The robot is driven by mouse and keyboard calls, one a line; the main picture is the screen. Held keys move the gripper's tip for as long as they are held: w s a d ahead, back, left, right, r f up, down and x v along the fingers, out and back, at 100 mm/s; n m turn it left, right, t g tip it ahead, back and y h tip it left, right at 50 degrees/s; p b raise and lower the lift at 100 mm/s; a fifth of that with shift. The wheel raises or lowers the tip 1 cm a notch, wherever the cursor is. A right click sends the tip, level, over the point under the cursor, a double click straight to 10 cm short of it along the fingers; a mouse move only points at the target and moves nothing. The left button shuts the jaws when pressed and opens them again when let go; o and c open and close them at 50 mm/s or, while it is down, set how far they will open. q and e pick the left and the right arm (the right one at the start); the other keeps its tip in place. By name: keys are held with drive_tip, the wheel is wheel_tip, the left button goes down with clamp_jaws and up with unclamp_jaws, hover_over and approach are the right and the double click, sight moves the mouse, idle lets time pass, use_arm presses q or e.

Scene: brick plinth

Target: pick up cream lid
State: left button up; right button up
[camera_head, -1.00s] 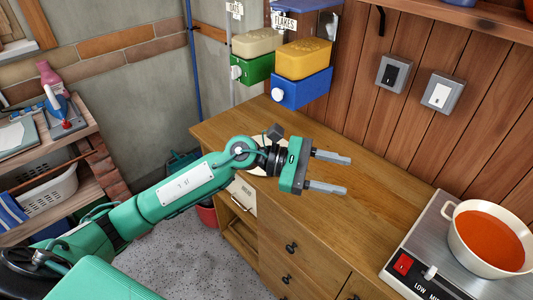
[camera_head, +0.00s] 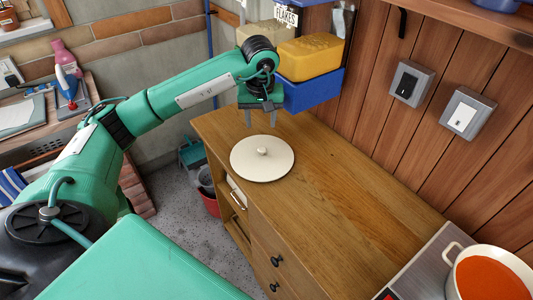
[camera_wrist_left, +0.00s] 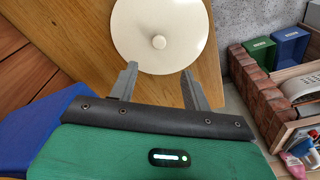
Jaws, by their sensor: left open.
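The cream lid (camera_head: 263,160) is a round disc with a small knob at its centre. It lies flat on the left part of the wooden counter (camera_head: 330,190). My left gripper (camera_head: 262,121) is open and empty. In the head view it points down, just behind the lid. In the left wrist view the lid (camera_wrist_left: 159,30) lies beyond the two spread fingertips (camera_wrist_left: 158,70), with its knob between their lines. The fingers appear apart from the lid. My right gripper is not in view.
A pot of red soup (camera_head: 490,275) stands on the hotplate (camera_head: 425,265) at the right. The counter between lid and hotplate is clear.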

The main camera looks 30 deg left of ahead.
use_arm(q)
hover_over(262, 148)
drive_tip(key=s, duration=0.1)
drive_tip(key=f, duration=0.5)
drive_tip(key=shift+d+p, duration=0.35)
drive_tip(key=shift+p, duration=0.05)
drive_tip(key=shift+f, duration=0.85)
drive_tip(key=shift+w+a+f+p, duration=0.1)
drive_tip(key=shift+f+p, duration=0.3)
drive_tip(key=shift+p, duration=0.1)
drive_tip(key=f, duration=0.1)
drive_tip(key=f+p, duration=0.1)
drive_tip(key=f, duration=0.1)
drive_tip(key=shift+w+a+f, duration=0.1)
drive_tip(key=shift+w+f, duration=0.05)
drive_tip(key=shift+w, duration=0.05)
drive_tip(key=shift+f, duration=0.45)
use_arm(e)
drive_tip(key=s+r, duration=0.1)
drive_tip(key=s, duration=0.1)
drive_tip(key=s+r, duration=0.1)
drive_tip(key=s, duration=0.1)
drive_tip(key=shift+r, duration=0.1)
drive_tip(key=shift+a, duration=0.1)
use_arm(q)
drive_tip(key=c, duration=1)
clamp_jaws()
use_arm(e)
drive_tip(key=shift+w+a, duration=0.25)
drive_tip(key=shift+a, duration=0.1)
